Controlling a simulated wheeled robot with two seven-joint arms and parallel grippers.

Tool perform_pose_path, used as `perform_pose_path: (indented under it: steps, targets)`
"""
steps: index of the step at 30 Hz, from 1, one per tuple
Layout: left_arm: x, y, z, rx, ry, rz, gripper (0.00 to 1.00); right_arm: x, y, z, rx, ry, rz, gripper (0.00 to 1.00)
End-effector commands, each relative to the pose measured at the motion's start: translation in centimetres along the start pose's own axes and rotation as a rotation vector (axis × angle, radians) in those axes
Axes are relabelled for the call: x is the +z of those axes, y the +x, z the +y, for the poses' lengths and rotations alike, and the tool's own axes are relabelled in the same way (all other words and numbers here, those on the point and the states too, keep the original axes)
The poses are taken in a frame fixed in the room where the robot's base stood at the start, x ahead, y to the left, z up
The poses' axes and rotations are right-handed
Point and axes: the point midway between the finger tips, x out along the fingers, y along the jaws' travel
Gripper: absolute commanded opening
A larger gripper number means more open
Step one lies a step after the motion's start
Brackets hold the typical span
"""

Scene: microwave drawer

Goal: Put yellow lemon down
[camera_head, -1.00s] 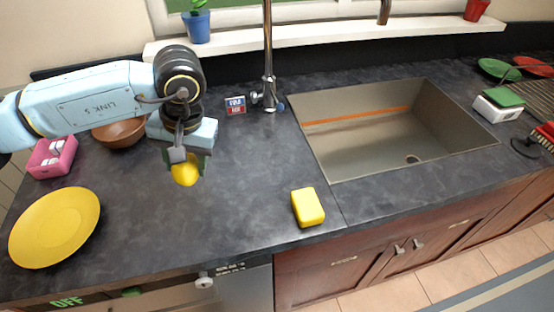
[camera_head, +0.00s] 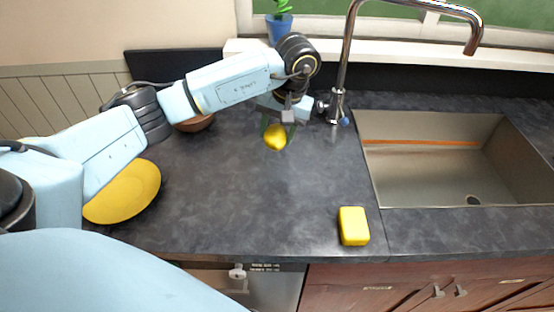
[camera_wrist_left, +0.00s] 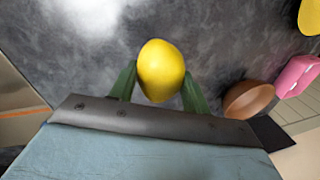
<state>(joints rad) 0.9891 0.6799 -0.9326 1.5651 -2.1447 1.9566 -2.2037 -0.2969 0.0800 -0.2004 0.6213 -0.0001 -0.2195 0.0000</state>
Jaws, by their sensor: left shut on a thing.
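The yellow lemon (camera_head: 275,137) is held by my left gripper (camera_head: 277,130) over the dark countertop, left of the faucet. In the left wrist view the lemon (camera_wrist_left: 161,70) sits between the two green fingers of the left gripper (camera_wrist_left: 159,84), which is shut on it. Whether the lemon touches the counter is hard to tell. My right gripper is not in view.
A yellow plate (camera_head: 124,193) lies at the left of the counter (camera_head: 250,200). A brown bowl (camera_head: 195,123) is partly hidden behind my left arm. A yellow sponge (camera_head: 353,226) lies near the front edge, left of the sink (camera_head: 430,180). The counter's middle is clear.

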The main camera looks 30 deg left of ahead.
Motion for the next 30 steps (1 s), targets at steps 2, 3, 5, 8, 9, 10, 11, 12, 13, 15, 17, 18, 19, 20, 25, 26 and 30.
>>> perform_pose_path:
  steps: [2,3,5,8,9,10,11,12,13,15,17,18,19,20,25,26,30]
  targets:
    - [0.1,1.7,0.4,0.000,0.001,-0.005,0.23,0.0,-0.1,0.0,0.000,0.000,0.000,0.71]
    - [0.1,2.3,0.5,0.000,0.000,-0.004,0.23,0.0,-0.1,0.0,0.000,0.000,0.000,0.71]
    - [0.1,3.1,0.7,0.001,0.000,-0.002,0.23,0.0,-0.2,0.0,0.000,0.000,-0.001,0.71]
    - [0.0,3.9,0.9,0.001,0.001,0.000,0.23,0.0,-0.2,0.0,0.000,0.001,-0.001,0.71]
    - [0.0,4.2,0.9,0.002,0.001,0.000,0.23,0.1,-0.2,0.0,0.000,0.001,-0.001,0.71]
    - [0.0,4.4,1.0,0.002,0.001,0.000,0.23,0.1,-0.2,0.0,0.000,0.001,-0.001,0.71]
    - [0.0,4.6,1.0,0.002,0.001,0.000,0.23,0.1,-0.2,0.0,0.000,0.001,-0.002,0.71]
    - [0.1,5.1,1.1,0.001,0.001,-0.001,0.23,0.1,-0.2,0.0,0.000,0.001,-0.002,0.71]
    - [0.1,5.5,1.2,0.000,0.001,-0.002,0.23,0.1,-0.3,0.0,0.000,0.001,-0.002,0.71]
    - [0.1,6.6,1.4,0.001,0.001,-0.002,0.23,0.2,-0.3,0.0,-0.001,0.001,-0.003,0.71]
    - [0.1,7.3,1.6,0.001,0.002,-0.002,0.23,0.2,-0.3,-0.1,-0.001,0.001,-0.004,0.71]
    - [0.1,7.6,1.7,0.002,0.002,0.000,0.23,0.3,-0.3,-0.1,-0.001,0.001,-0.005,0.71]
    - [0.0,7.7,1.7,0.002,0.001,0.001,0.23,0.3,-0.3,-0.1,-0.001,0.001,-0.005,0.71]
    - [0.0,7.7,1.7,0.002,0.001,0.002,0.23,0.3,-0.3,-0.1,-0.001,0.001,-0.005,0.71]
    - [0.0,7.7,1.6,0.002,0.001,0.003,0.23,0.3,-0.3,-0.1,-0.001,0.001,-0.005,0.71]
    - [0.0,7.7,1.7,0.002,0.001,0.003,0.23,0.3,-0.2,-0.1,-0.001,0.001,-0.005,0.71]
    - [0.0,8.1,1.7,0.001,0.002,0.002,0.51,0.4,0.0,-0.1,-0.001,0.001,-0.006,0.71]
